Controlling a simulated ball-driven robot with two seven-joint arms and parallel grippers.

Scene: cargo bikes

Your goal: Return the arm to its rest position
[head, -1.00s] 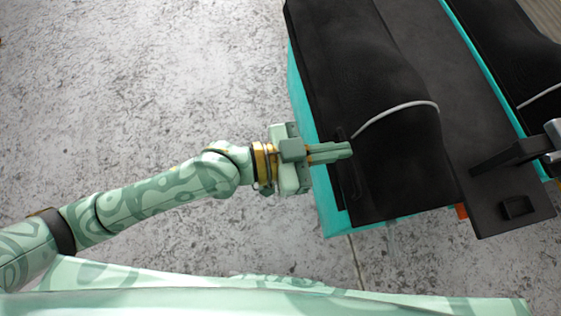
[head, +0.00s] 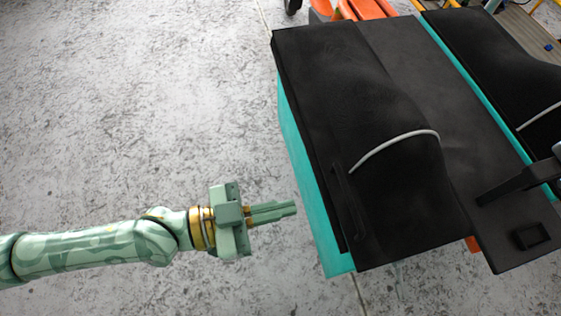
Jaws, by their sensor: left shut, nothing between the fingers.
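My left gripper (head: 294,208) comes in from the left on its green patterned arm. Its fingers are shut with nothing between them. It points right, over the grey floor, just left of the teal side wall (head: 312,190) of the cargo box. A small gap shows between the fingertips and the wall in the picture. My right gripper does not show.
The cargo box has a black cover (head: 375,120) with a pale curved cord (head: 395,145) and a dark strip handle (head: 347,200). A black bar (head: 520,182) shows at the right. Orange parts (head: 362,9) show at the top. The grey floor (head: 130,100) on the left is clear.

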